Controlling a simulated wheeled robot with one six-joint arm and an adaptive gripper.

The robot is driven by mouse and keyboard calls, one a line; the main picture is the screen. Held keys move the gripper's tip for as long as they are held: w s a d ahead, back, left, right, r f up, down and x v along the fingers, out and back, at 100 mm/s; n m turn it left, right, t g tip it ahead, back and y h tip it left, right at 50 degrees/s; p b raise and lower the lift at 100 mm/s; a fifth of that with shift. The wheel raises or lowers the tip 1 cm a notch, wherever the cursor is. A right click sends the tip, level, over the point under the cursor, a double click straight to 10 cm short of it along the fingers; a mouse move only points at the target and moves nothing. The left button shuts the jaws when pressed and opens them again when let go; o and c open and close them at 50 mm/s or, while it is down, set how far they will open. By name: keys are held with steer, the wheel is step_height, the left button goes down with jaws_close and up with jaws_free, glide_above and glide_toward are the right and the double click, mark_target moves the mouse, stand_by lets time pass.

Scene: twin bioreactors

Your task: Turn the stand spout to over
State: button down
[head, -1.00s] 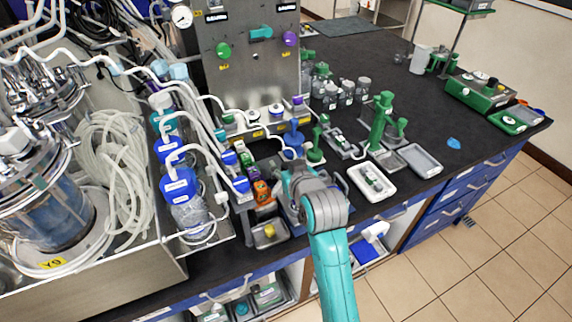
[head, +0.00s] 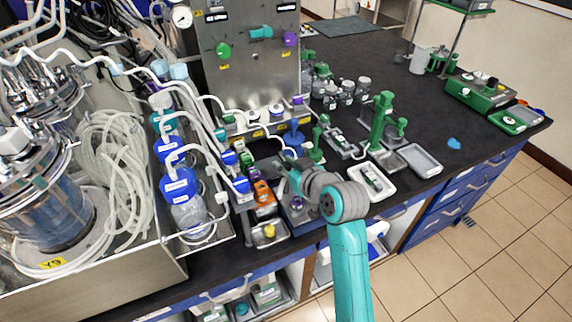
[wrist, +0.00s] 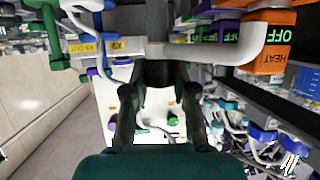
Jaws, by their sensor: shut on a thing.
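The stand spout (wrist: 225,50) is a white pipe across the top middle of the wrist view, its right end bent upward in the picture. A grey upright post (wrist: 157,18) shows by its left part. My gripper (wrist: 160,75) is shut on the spout, with a dark finger on each side. In the head view my gripper (head: 284,173) is over the bench front, right of the orange block (head: 264,196). The spout cannot be made out there, behind my gripper and wrist. Which way its outlet points relative to a vessel is unclear.
A tray with a yellow piece (head: 269,233) lies at the bench's front edge. Blue-capped bottles (head: 180,183) stand left. A blue stand (head: 293,138) and a white tray (head: 371,182) are close by.

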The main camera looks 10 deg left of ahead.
steer(key=n+g+y, duration=0.2)
steer(key=n+g, duration=0.1)
steer(key=shift+w+n+y, duration=0.1)
steer(key=shift+n+y, duration=0.2)
steer(key=shift+n+g+y, duration=0.8)
steer(key=shift+n+g, duration=1.1)
steer(key=shift+g, duration=0.3)
steer(key=shift+f, duration=0.1)
steer(key=c, duration=0.9)
jaws_free()
steer(key=v, duration=1.2)
steer(key=shift+w+d, duration=0.1)
